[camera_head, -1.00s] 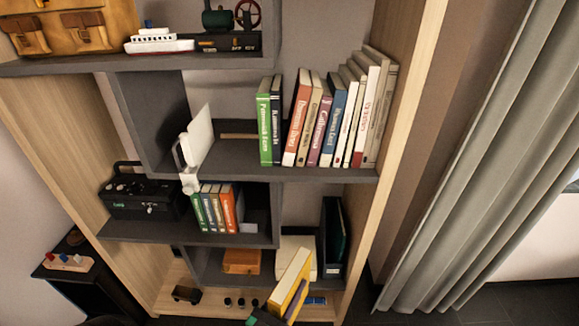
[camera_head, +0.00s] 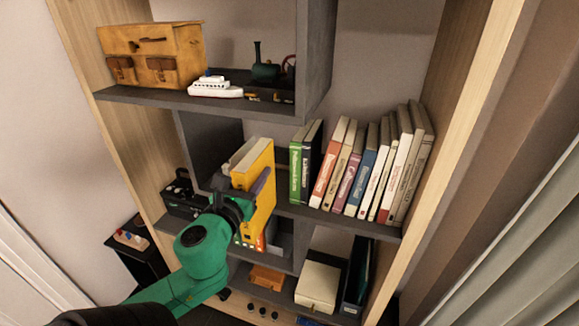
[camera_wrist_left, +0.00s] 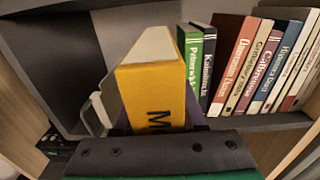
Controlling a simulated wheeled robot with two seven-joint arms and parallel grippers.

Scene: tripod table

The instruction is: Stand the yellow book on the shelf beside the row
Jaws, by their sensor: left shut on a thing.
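The yellow book (camera_head: 262,198) is upright and slightly tilted in my left gripper (camera_head: 245,197), which is shut on it. In the head view it is in front of the middle shelf, left of the row of books (camera_head: 365,170). In the left wrist view the yellow book (camera_wrist_left: 150,92) shows its spine, with the row (camera_wrist_left: 245,60) to its right. A gap separates it from the green book (camera_head: 300,165) at the row's left end. The middle shelf (camera_head: 350,220) carries the row. The gripper's fingertips are partly hidden. My right gripper is not in view.
A white object (camera_wrist_left: 103,105) stands left of the yellow book in the wrist view. A dark upright divider (camera_head: 208,145) bounds the shelf on the left. The upper shelf holds a toy ship (camera_head: 215,88) and a wooden case (camera_head: 152,55).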

